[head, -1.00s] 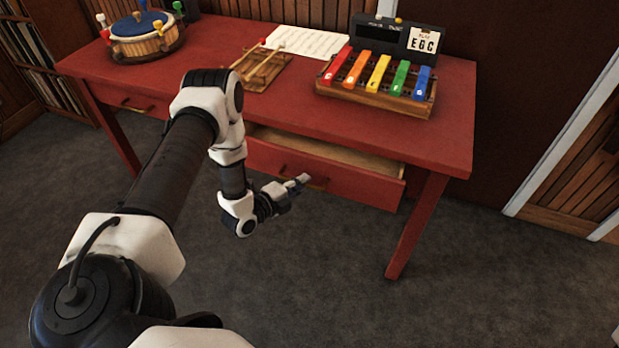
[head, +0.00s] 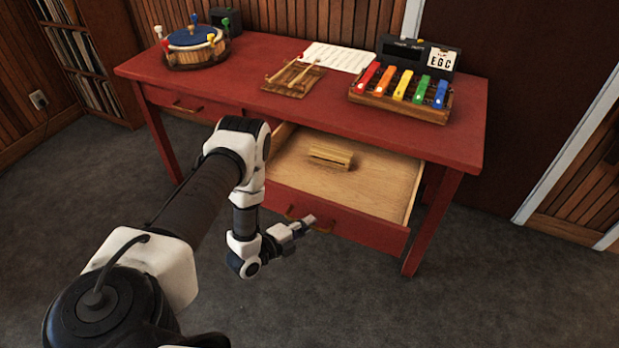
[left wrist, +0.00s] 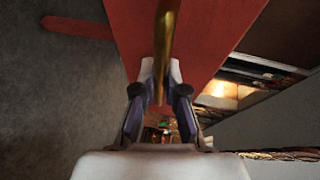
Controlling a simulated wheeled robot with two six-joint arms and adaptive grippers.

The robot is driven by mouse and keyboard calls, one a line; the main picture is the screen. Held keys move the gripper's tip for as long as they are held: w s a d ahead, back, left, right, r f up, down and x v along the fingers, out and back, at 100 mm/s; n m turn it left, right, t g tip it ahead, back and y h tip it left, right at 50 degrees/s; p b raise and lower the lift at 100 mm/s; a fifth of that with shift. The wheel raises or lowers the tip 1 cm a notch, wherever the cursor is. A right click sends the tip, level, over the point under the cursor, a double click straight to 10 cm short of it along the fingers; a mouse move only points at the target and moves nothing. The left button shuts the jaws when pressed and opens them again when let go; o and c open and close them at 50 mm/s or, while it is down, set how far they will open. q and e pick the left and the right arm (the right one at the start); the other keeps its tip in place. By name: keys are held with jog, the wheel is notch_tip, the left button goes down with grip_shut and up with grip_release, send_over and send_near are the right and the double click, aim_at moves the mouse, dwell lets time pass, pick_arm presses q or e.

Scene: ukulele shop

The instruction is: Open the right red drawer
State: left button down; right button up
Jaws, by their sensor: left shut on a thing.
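The right red drawer (head: 365,229) is pulled well out of the red desk in the head view, its pale wooden inside showing. A small wooden block (head: 331,156) lies in it. My left gripper (head: 308,221) is at the drawer's front, shut on the brass handle (head: 323,229). In the left wrist view the handle (left wrist: 165,45) runs between the two fingertips (left wrist: 160,85), with the red drawer front (left wrist: 205,40) behind it. My right gripper is not in view.
The desk top (head: 250,70) holds a drum (head: 194,48), a wooden board with mallets (head: 294,80), a music sheet (head: 336,57) and a colored xylophone (head: 402,92). The left drawer (head: 185,105) is closed. Grey carpet (head: 330,295) in front is clear.

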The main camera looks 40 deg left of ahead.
pick_arm(q)
jog(key=shift+s, duration=0.2)
jog(key=c, duration=1.2)
grip_release()
jog(key=v, duration=1.2)
